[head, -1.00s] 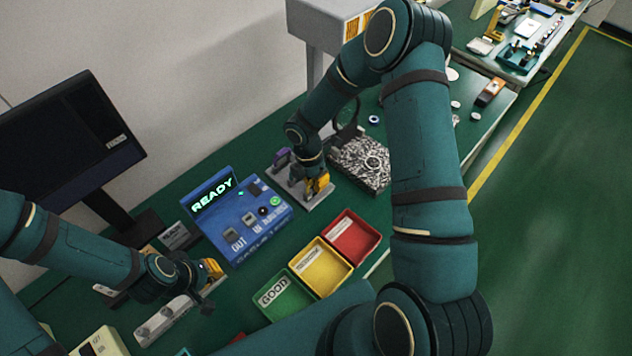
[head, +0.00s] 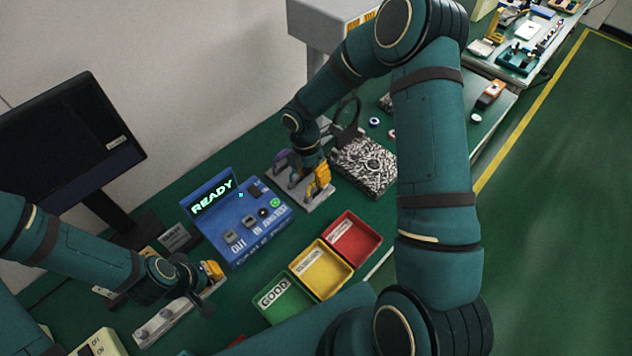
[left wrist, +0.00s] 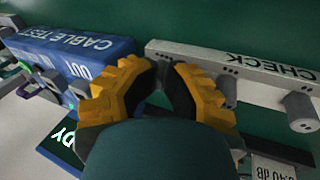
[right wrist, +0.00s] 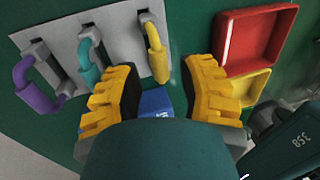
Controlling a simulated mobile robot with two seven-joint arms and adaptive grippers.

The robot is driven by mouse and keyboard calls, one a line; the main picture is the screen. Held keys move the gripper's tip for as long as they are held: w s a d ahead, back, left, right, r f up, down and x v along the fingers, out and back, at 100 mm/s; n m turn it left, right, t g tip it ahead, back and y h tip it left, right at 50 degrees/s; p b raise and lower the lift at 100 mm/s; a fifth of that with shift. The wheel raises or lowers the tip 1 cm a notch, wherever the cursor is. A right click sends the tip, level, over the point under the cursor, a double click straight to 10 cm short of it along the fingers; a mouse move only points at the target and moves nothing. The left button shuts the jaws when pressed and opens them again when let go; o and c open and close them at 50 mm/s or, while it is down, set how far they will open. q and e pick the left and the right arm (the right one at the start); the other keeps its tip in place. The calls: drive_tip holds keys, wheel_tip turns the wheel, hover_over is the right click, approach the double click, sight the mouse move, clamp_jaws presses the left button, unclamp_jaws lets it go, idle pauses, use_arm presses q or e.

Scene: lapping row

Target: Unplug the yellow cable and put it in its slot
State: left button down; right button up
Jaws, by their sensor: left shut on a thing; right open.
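The yellow cable (right wrist: 156,52) is a short thick loop on the right end of the pale slotted rack (right wrist: 68,42), beside a teal cable (right wrist: 90,62) and a purple cable (right wrist: 32,85).
Green, yellow and red trays (head: 352,240) stand right of the tester. A speckled block (head: 365,165) lies behind the rack on the right. A monitor (head: 65,145) stands at the left. Some green table is clear between tester and trays.

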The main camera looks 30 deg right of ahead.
drive_tip(key=shift+v, duration=1.85)
